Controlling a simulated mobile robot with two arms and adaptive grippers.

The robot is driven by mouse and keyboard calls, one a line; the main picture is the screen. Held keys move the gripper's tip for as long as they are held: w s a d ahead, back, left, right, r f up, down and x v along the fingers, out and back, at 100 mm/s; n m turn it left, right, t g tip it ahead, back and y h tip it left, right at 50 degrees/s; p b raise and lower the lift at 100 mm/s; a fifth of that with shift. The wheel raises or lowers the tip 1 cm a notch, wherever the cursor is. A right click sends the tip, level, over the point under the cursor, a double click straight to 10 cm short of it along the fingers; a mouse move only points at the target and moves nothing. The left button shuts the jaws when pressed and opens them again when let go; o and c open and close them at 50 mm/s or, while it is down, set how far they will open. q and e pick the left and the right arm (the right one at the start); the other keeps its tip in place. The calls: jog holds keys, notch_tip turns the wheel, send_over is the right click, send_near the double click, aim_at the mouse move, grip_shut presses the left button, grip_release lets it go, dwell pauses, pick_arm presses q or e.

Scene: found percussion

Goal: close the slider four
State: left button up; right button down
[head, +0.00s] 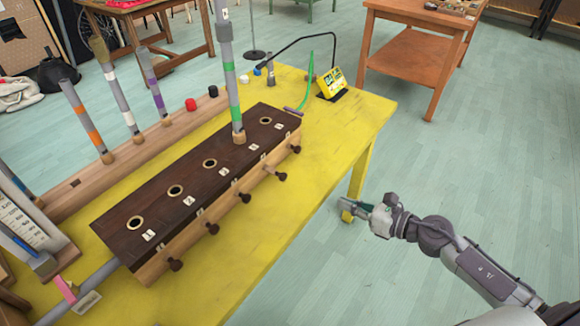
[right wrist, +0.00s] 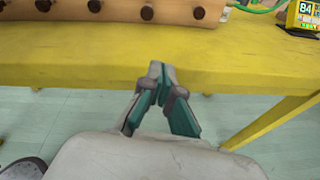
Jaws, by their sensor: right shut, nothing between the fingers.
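A dark-topped wooden box (head: 190,205) with a row of round holes and number labels lies on the yellow table (head: 325,150). Dark slider knobs stick out along its front side. The fourth knob, slider four (head: 281,176), seems to stand out farther than its neighbours; it also shows at the top of the right wrist view (right wrist: 208,9). A grey tube (head: 233,85) stands upright in the fourth hole. My right gripper (head: 350,205) is shut and empty, off the table's right edge, apart from the knobs. My left gripper is out of view.
A yellow timer (head: 332,84) and a green bent tube (head: 305,85) are at the table's far end. A wooden rack (head: 130,150) with banded tubes stands behind the box. The table strip before the knobs is clear.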

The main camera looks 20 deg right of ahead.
notch_tip(320, 180, up, 3)
jog(key=a+n, duration=0.2)
jog(key=n, duration=0.1)
jog(key=p, duration=0.3)
send_near(286, 176)
jog(key=shift+g+y, duration=0.3)
jog(key=shift+y, duration=0.1)
jog(key=x, duration=0.6)
jog(key=shift+w+f, duration=0.35)
jog(key=shift+f, duration=0.15)
jog(key=shift+w+a, duration=0.15)
jog(key=shift+a, duration=0.05)
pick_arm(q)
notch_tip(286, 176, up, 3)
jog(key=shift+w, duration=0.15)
pick_arm(e)
jog(key=w+a, duration=0.2)
jog(key=w, duration=0.1)
jog(key=shift+a, duration=0.1)
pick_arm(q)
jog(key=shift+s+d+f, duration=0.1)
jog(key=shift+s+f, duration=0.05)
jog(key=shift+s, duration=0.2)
pick_arm(e)
jog(key=shift+s+r, duration=0.1)
jog(key=shift+s, duration=0.05)
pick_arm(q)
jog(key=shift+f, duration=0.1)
